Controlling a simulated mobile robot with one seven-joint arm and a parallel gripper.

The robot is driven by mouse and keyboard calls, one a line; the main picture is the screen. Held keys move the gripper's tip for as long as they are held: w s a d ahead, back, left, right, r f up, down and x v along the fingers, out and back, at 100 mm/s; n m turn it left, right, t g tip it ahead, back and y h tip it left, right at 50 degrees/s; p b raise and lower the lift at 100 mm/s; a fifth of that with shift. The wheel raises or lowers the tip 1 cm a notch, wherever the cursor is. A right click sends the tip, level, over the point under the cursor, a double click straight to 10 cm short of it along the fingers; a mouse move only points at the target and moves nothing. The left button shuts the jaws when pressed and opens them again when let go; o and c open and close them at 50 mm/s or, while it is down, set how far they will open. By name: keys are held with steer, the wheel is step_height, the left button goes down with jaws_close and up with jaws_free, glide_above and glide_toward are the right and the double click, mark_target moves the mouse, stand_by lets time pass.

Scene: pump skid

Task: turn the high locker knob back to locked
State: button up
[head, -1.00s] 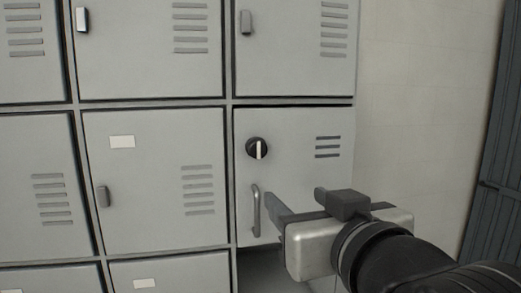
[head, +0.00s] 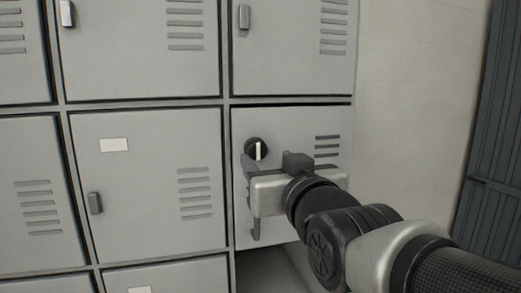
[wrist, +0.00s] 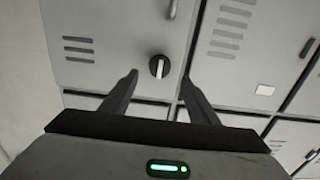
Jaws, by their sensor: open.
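The locker knob (head: 257,149) is a round black dial with a white bar, on the grey locker door (head: 290,125) in the right column. In the head view the bar stands about vertical. The knob also shows in the wrist view (wrist: 159,67), ahead of and between my two fingers. My gripper (wrist: 159,78) is open and empty, with its fingertips short of the knob. In the head view my gripper (head: 250,162) is just below the knob, and its body hides most of the door's handle.
Grey lockers with vents and small latches (head: 95,203) fill the left and top. A dark open space (head: 270,270) lies below the knob's door. A pale wall (head: 410,90) and a dark slatted door (head: 490,150) stand at the right.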

mark_target(258, 151)
steer(key=p+x, duration=0.1)
steer(key=x, duration=0.5)
steer(key=shift+w+a, duration=0.1)
steer(key=shift+w, duration=0.25)
steer(key=c, duration=1)
steer(key=shift+c, duration=0.2)
